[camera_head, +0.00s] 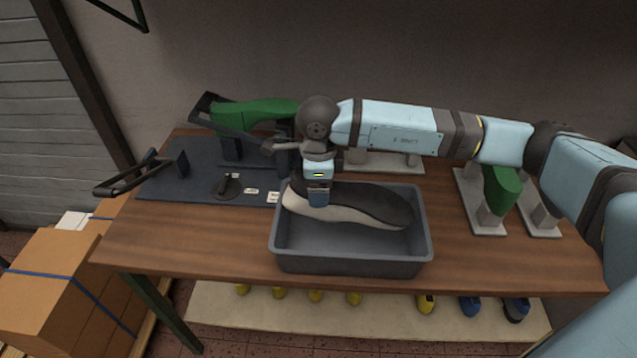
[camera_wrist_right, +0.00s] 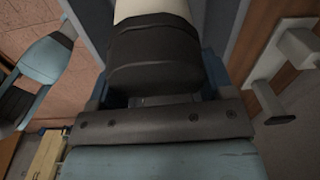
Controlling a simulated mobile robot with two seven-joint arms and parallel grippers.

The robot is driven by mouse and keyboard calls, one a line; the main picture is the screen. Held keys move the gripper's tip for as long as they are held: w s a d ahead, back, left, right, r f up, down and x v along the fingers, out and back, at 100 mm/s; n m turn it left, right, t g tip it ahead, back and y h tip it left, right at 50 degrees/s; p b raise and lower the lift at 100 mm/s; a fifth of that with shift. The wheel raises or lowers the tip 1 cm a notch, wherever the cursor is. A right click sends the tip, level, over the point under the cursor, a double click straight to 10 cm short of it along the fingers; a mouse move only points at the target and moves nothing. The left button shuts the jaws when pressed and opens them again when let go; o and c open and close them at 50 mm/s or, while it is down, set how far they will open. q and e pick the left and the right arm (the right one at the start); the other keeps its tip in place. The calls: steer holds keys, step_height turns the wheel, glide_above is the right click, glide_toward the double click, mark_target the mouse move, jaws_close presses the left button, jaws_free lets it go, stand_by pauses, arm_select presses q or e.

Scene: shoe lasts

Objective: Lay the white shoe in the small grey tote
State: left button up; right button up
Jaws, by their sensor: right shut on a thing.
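The shoe (camera_head: 375,204) has a dark top and a whitish lower side. It lies lengthwise over the small grey tote (camera_head: 350,264), tilted, its left end higher near the rim. I cannot tell whether it touches the floor of the tote. My right gripper (camera_head: 318,197) is shut on the shoe's left end from above. In the right wrist view the shoe's dark and cream end (camera_wrist_right: 152,55) sits between the blue fingers of the gripper (camera_wrist_right: 155,80). My left gripper is in neither view.
A dark mat (camera_head: 160,188) with a black lever tool and a green last (camera_head: 250,112) lies at the back left. Another green last (camera_head: 501,186) stands on pale blocks at the right. The wooden table (camera_head: 180,245) is clear left of the tote.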

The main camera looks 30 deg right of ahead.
steer(key=o, duration=1.2)
steer(key=shift+r, duration=0.1)
step_height(320, 180, up, 14)
steer(key=b, duration=0.1)
steer(key=shift+s, duration=0.15)
